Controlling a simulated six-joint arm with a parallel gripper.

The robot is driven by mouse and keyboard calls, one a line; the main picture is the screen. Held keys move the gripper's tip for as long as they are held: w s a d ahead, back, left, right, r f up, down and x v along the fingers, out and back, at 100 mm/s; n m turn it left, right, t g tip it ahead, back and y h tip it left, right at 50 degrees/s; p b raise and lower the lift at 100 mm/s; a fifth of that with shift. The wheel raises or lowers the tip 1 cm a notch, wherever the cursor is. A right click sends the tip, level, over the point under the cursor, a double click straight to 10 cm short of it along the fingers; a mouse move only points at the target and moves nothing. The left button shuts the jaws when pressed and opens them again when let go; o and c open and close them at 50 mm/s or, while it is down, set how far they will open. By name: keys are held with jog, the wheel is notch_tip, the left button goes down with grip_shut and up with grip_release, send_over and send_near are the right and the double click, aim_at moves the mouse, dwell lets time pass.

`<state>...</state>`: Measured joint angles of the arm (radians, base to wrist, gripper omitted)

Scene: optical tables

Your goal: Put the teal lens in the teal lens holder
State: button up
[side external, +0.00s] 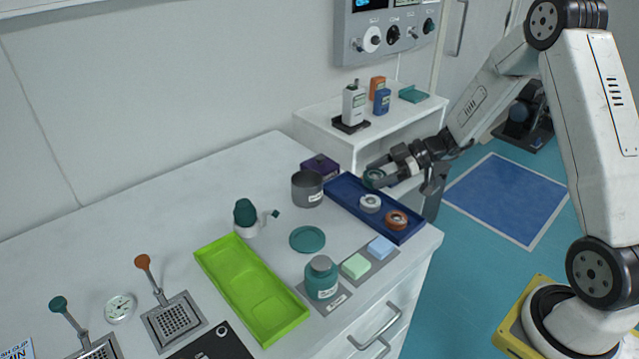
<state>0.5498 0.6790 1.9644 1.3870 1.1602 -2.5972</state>
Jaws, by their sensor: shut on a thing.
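My gripper (383,174) reaches in from the right over the far end of the dark blue tray (343,188). It is shut on the teal lens (374,174), a small round piece with a teal rim. I cannot tell whether the lens touches the tray. A grey-white lens (370,202) and an orange-brown lens (397,219) lie in the tray. I cannot identify the teal lens holder for certain; a teal-topped handle (58,303) rises beside a perforated metal plate at lower left, and an orange-topped one (142,262) stands by a similar plate.
A grey cup (307,189) and dark purple box (320,167) stand near the tray. A teal dish (307,239), teal bottle (321,279), teal-topped white item (246,216) and green tray (249,286) occupy the table middle. The table's back left is clear.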

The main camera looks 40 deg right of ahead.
jog(key=a+r, duration=0.1)
jog(key=a, duration=0.7)
jog(key=shift+s+a+r, duration=0.15)
jog(key=shift+s, duration=0.2)
notch_tip(320, 180, up, 10)
jog(key=w+m+t+h, duration=0.2)
jog(key=m+t+h, duration=0.3)
jog(key=m+h, duration=0.2)
jog(key=shift+r+m, duration=0.15)
jog(key=shift+m, duration=0.25)
jog(key=shift+w, duration=0.15)
